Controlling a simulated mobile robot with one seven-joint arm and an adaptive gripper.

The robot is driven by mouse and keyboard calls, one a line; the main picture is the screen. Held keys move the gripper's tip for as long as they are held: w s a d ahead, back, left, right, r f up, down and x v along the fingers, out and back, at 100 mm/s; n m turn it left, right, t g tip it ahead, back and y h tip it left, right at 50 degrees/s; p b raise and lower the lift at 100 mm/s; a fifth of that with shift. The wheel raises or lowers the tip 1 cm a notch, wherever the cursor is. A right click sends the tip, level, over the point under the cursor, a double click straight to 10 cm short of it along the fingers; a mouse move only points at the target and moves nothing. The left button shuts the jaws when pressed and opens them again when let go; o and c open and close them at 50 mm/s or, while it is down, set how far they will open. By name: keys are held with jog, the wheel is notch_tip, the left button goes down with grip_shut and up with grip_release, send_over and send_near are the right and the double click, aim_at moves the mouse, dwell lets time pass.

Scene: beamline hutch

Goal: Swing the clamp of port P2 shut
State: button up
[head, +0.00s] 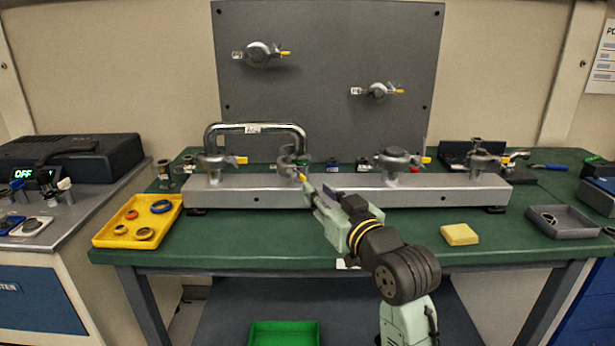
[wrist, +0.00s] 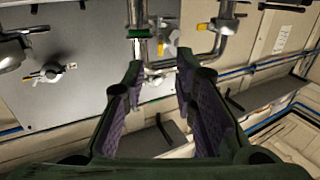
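A silver manifold bar (head: 345,190) lies along the green bench with several ports on top. I take the second fitting from the left, under the right leg of the bent pipe (head: 258,127), as port P2 (head: 288,164); its label is not readable. Its clamp has a yellow tab (head: 302,177) angled down towards the front, unlike the sideways tabs nearby. The wrist view, which looks inverted, also shows this yellow tab (wrist: 170,48), beyond my fingers. My gripper (head: 307,190) is just in front of P2. Its purple-padded fingers (wrist: 160,68) are apart with nothing between them.
The neighbouring port clamps (head: 210,162) and (head: 394,160) stand on either side. A yellow tray (head: 105,235) with rings is at left, a yellow block (head: 459,235) at right. A grey tray (head: 580,228) lies farther right. A grey panel (head: 330,60) rises behind.

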aim_at(305, 179)
jog(key=p+x, duration=0.1)
jog(key=x, duration=0.5)
jog(key=shift+w+a+p, duration=0.1)
jog(key=shift+p, duration=0.2)
jog(key=shift+c, duration=0.2)
grip_shut()
dwell(0.3)
